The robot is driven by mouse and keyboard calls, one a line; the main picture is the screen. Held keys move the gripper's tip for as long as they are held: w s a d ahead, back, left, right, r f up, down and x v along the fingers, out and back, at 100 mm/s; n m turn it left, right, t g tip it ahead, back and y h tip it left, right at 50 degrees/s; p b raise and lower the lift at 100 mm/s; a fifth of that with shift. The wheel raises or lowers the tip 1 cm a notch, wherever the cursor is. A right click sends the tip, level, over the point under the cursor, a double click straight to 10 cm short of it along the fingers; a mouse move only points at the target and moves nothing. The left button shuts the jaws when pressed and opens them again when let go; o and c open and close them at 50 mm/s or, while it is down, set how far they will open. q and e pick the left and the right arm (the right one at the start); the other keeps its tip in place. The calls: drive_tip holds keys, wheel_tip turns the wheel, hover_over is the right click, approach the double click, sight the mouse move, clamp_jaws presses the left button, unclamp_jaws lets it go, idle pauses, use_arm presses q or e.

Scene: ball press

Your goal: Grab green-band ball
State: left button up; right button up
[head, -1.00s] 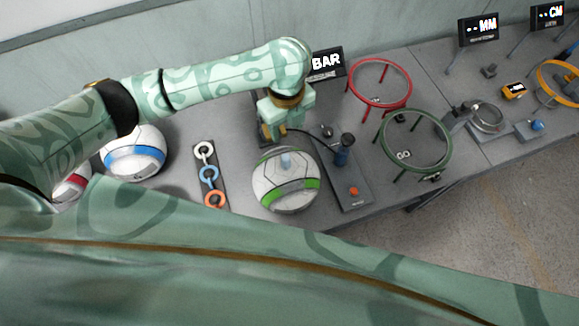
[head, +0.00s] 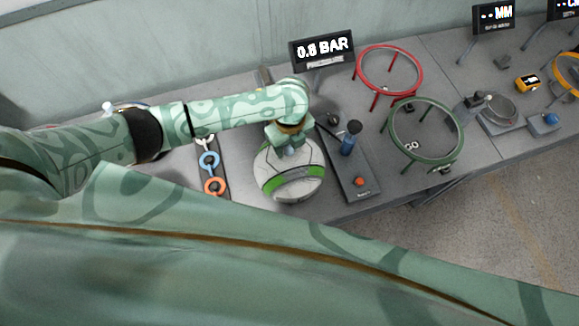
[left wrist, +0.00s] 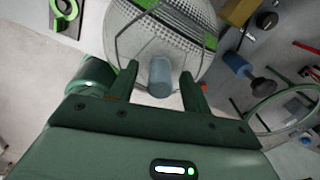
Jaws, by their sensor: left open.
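The green-band ball (head: 291,178) is white with a green stripe and sits on the grey table left of the pump base. My left gripper (head: 293,143) is over the upper part of this ball and hides some of it. In the left wrist view the ball (left wrist: 190,40) fills the top middle, with a wire-like frame around it. The left gripper's two fingers (left wrist: 160,82) are apart, with a blue-grey peg (left wrist: 160,76) between them at the near side of the ball. I cannot tell whether the fingers touch the peg. My right gripper is not in view.
The pump base (head: 350,178) with a blue-topped post and orange button stands right of the ball. A green ring stand (head: 461,140) and a red ring stand (head: 421,75) are further right. A rack of coloured rings (head: 211,172) lies left. A pressure display (head: 322,48) stands behind.

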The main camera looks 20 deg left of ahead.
use_arm(q)
clamp_jaws()
drive_tip(key=shift+r, duration=0.1)
